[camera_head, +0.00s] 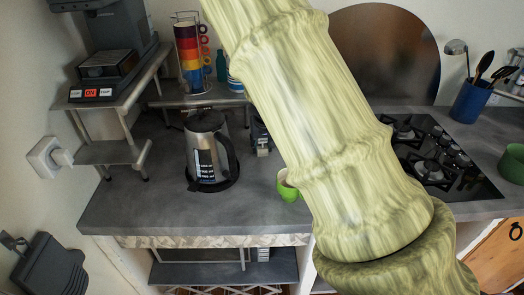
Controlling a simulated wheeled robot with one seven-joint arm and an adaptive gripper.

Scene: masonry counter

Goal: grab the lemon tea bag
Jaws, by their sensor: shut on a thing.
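I cannot make out the lemon tea bag in the head view. My own pale green, marbled arm crosses the middle of the picture from the top to the lower right and hides part of the counter. My gripper is outside the picture, so its jaws and anything in them cannot be seen.
A steel kettle (203,158) stands on the grey counter (150,205). A green mug (288,189) sits beside my arm, partly hidden. A gas hob (440,165) and a blue utensil pot (469,102) are at right. Stacked coloured mugs (188,55) stand behind. The front-left counter is clear.

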